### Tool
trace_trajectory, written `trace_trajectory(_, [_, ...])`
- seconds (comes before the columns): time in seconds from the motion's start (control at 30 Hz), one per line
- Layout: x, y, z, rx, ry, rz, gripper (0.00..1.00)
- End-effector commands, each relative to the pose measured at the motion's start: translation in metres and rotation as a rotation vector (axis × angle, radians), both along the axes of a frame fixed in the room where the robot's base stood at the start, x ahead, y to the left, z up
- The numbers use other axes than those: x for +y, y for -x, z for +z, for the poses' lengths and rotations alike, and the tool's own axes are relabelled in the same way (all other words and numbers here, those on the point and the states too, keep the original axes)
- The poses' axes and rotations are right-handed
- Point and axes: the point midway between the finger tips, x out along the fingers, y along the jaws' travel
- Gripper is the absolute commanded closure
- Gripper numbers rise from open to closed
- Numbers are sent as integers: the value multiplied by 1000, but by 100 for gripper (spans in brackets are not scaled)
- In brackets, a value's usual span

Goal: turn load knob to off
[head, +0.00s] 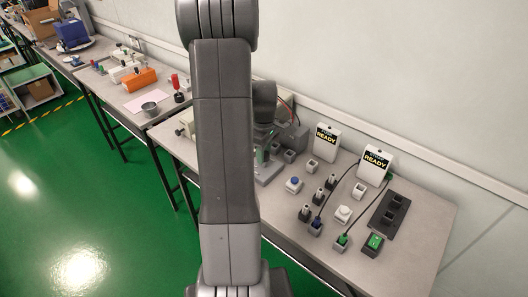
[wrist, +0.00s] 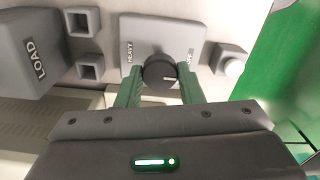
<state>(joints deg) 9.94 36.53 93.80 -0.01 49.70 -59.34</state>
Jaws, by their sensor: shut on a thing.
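The load knob (wrist: 158,70) is a round black dial with a short white pointer line on a light grey plate (wrist: 135,28). The plate reads HEAVY on the left; the lettering on the right is partly covered by my finger. The pointer line lies toward the right in the wrist view. My gripper (wrist: 162,75) has its two green fingers on either side of the knob and is shut on it. A grey block marked LOAD (wrist: 35,62) stands at the left. In the head view my arm hides the knob and most of the gripper.
Two small grey sockets (wrist: 82,20) lie left of the plate, and a white button (wrist: 232,67) lies right. In the head view, two READY testers (head: 326,142), cables, small black-topped pieces and a dark tray (head: 390,214) occupy the bench's right part.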

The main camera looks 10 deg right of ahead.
Motion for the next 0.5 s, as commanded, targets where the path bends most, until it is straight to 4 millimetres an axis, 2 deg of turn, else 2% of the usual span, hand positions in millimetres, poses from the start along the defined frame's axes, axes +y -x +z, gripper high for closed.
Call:
trace_trajectory(0.47, [0,-2,2,-5,2,15,89])
trace_trajectory(0.5, [0,-2,2,-5,2,15,60])
